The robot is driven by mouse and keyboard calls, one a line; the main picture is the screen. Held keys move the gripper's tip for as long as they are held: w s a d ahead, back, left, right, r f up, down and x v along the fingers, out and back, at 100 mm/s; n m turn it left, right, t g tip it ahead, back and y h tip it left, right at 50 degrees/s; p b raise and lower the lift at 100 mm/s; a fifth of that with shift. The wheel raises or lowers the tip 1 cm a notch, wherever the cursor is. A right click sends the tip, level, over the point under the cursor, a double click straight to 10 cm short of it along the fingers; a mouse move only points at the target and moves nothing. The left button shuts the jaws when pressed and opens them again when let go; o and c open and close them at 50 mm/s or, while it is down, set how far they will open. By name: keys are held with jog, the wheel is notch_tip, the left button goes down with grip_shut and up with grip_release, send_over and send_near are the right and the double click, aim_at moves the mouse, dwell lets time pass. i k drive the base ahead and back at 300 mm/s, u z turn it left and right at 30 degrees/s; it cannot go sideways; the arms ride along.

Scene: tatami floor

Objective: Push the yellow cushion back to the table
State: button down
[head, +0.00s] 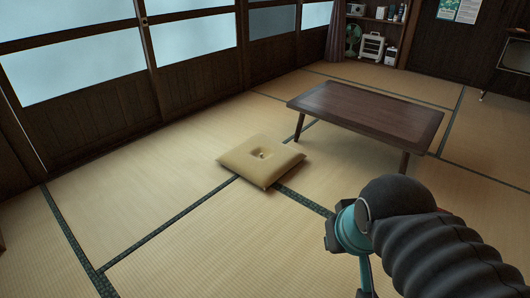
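The yellow cushion (244,165) lies flat on the tatami floor near the middle of the head view, with a dimple at its centre. The low dark wooden table (365,107) stands behind it and to its right. A gap of bare floor shows between the cushion and the table. My arm reaches in from the lower right, in front of the table and to the right of the cushion. It is apart from both in the picture. The fingertips of my gripper do not show clearly; they seem hidden behind or below the arm's end.
Sliding doors with pale panes (195,45) run along the left and back wall. A shelf (376,32) with a green fan (353,40) and a white heater (372,47) stands at the back. The tatami left of and in front of the cushion is clear.

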aim_at(261, 158)
jog(key=u, duration=0.15)
jog(key=i, duration=2.5)
jog(key=z, duration=0.4)
